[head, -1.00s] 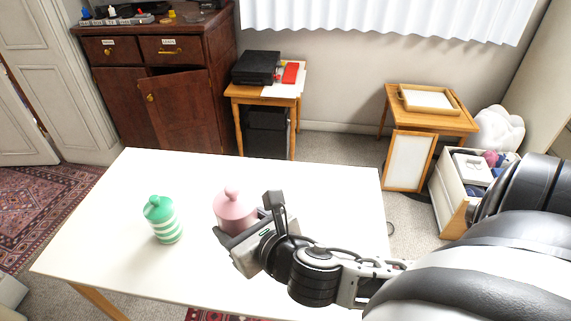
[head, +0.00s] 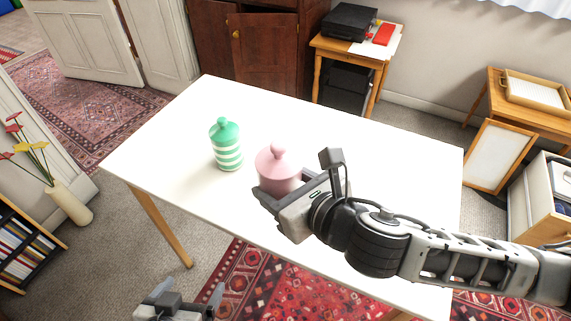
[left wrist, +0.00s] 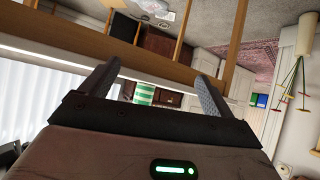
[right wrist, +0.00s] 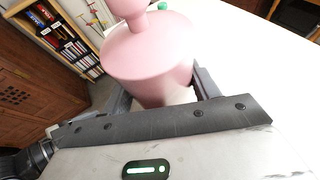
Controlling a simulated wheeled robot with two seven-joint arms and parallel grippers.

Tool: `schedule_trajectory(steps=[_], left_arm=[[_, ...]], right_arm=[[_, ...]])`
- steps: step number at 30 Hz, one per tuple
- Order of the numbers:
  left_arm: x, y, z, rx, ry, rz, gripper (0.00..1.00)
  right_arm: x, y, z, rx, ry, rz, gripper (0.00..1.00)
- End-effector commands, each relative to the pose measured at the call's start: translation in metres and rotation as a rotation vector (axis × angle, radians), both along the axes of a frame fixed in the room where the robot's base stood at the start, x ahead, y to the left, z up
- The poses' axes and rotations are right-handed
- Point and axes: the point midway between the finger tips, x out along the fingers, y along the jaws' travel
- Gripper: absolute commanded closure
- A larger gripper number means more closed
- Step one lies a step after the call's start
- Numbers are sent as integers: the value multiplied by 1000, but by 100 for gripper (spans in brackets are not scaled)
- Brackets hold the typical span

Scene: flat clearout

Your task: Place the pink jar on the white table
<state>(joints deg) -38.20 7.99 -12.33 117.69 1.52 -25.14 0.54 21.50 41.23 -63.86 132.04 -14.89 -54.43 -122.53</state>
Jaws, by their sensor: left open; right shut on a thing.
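The pink jar (head: 277,170), with a knobbed lid, is over the white table (head: 330,130), upright in the head view. My right gripper (head: 275,200) is shut on it. The jar (right wrist: 150,60) fills the space between the fingers in the right wrist view. Its base is hidden by the gripper, and I cannot tell whether it touches the tabletop. My left gripper (head: 190,292) is open and empty, low in front of the table's near edge. It also shows in the left wrist view (left wrist: 155,85).
A green and white striped jar (head: 227,148) stands on the table, left of the pink jar. The table's far right part is clear. A vase of flowers (head: 68,203) and a bookshelf (head: 25,250) are at the left. A wooden side table (head: 355,55) stands behind.

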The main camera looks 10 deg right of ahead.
Motion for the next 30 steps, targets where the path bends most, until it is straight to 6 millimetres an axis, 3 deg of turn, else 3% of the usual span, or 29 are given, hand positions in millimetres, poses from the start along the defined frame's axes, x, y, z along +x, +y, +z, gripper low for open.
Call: schedule_trajectory(steps=[4,8,19,24,30], left_arm=[[0,-1,-5,-2,-4,-5,12],[0,-1,-4,-4,-9,-7,12],[3,-2,-3,-15,-20,-7,12],[3,-4,-10,-28,-22,-5,12],[5,-4,-9,-37,-29,-3,12]], right_arm=[[-1,10,-11,0,-5,62,68],[5,4,-18,-1,-4,74,68],[58,-61,-54,-1,-2,70,68],[74,-79,-88,2,0,73,68],[84,-90,-104,4,-2,75,68]])
